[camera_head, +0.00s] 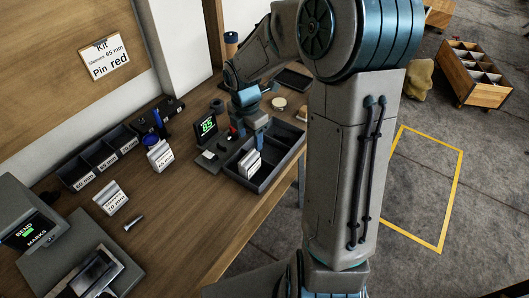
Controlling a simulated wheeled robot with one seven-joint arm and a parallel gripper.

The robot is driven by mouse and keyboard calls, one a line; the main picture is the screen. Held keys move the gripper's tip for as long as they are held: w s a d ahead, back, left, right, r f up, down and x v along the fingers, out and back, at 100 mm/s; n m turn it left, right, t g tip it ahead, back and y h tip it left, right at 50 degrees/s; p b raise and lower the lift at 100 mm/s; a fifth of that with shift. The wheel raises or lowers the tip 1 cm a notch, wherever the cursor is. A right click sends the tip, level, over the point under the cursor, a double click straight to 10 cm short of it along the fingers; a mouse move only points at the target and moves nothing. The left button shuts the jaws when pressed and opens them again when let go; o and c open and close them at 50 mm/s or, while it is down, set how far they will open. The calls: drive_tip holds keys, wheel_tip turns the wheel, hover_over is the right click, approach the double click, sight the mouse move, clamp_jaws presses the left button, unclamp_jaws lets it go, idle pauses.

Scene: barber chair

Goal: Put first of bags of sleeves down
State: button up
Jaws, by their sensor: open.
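A white bag of sleeves (249,165) stands in the left part of the black divided tray (268,187) on the bench. My gripper (249,138) points down just above this bag, with its fingers open. I cannot tell whether a fingertip still touches the bag. A second white bag (160,156) stands on the bench left of the tray. A third bag (112,198), with a label that seems to read 70 mm, stands nearer the front left. A card (105,57) on the board reads "Kit, Sleeves 65 mm, Pin red".
A small device with a green "65" display (207,127) stands close left of my gripper. Labelled black bins (86,183) line the bench's back edge. A bend-marks device (38,232) and a metal pin (133,222) are at the front left. My arm hides the bench's right side.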

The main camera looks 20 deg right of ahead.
drive_tip(key=s+r+m+t, duration=0.1)
drive_tip(key=s+r+m, duration=0.4)
drive_tip(key=s+m, duration=0.4)
drive_tip(key=s+r+m+t, duration=0.2)
drive_tip(key=s+r+m, duration=0.4)
drive_tip(key=s+m, duration=0.4)
drive_tip(key=shift+s+r+m, duration=0.25)
drive_tip(key=shift+r+m, duration=0.05)
drive_tip(key=shift+m, duration=1.6)
